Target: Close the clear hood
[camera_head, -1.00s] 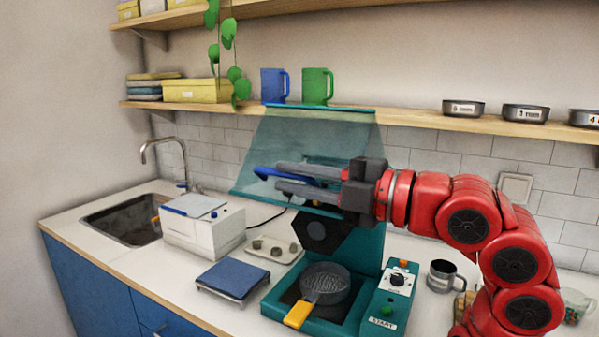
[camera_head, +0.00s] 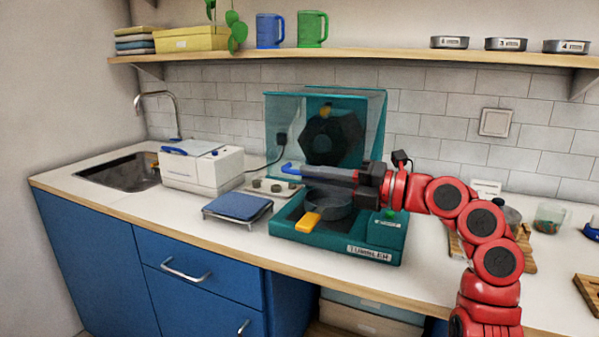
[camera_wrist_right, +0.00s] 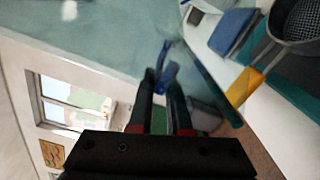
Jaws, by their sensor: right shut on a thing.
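The clear hood (camera_head: 290,115) is a see-through teal-tinted cover on the teal machine (camera_head: 340,250). My right gripper (camera_head: 302,171) reaches in from the right and is shut on this blue handle. In the right wrist view the handle (camera_wrist_right: 164,70) sits between my fingertips (camera_wrist_right: 161,82). A dark pan (camera_head: 332,207) with a yellow grip (camera_head: 306,222) stands on the machine, below my fingers. My fingers hide part of the hood's lower edge, so its exact gap to the base is unclear.
A blue-topped stand (camera_head: 238,207) and a white box (camera_head: 202,170) stand left of the machine. A tray with small pieces (camera_head: 270,187) lies behind the stand. Mugs stand on the shelf (camera_head: 400,56) above.

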